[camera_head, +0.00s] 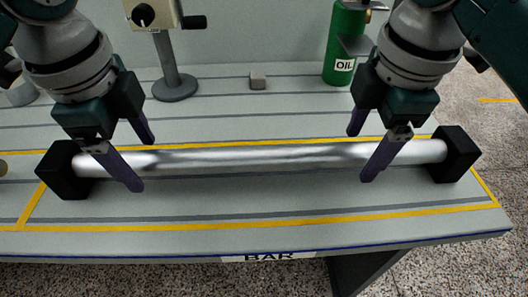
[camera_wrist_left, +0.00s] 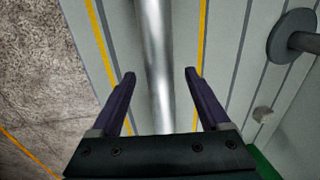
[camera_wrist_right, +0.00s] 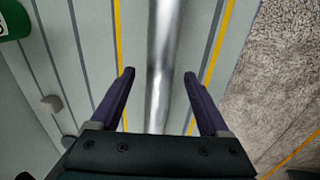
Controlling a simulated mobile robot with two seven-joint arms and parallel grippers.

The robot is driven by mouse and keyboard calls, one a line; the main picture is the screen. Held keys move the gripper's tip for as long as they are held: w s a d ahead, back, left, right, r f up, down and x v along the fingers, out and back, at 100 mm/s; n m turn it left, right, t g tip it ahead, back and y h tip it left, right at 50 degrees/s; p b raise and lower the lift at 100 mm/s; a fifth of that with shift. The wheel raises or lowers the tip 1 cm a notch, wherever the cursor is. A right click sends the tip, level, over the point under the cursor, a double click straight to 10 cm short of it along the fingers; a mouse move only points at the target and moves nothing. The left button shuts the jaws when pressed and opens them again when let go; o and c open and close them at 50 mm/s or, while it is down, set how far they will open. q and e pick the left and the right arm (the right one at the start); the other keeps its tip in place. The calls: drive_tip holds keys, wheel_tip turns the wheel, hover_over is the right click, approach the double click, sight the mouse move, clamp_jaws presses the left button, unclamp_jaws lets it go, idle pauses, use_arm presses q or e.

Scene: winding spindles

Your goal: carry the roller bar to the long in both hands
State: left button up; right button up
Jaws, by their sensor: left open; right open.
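The roller bar (camera_head: 255,158) is a shiny silver cylinder lying across the table between two black end blocks, the left block (camera_head: 66,172) and the right block (camera_head: 455,155). My left gripper (camera_head: 140,165) is open, its purple fingers on either side of the bar near its left end. My right gripper (camera_head: 362,155) is open, its fingers likewise on either side near the right end. The bar runs between the open fingers in the left wrist view (camera_wrist_left: 157,60) and in the right wrist view (camera_wrist_right: 160,60). I cannot tell whether any finger touches it.
A yellow outline (camera_head: 270,226) marks the table around the bar, with a "BAR" label (camera_head: 268,256) on the front edge. The table front is clear.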

use_arm(q)
drive_tip(key=shift+w+f, duration=0.15)
drive_tip(key=shift+f, duration=1.1)
use_arm(e)
drive_tip(key=shift+w+f, duration=0.2)
drive_tip(key=shift+f, duration=1.05)
use_arm(q)
clamp_jaws()
use_arm(e)
clamp_jaws()
use_arm(q)
drive_tip(key=shift+w+r, duration=0.1)
drive_tip(key=shift+r, duration=0.05)
use_arm(e)
drive_tip(key=shift+w+r, duration=0.1)
drive_tip(key=shift+r, duration=0.05)
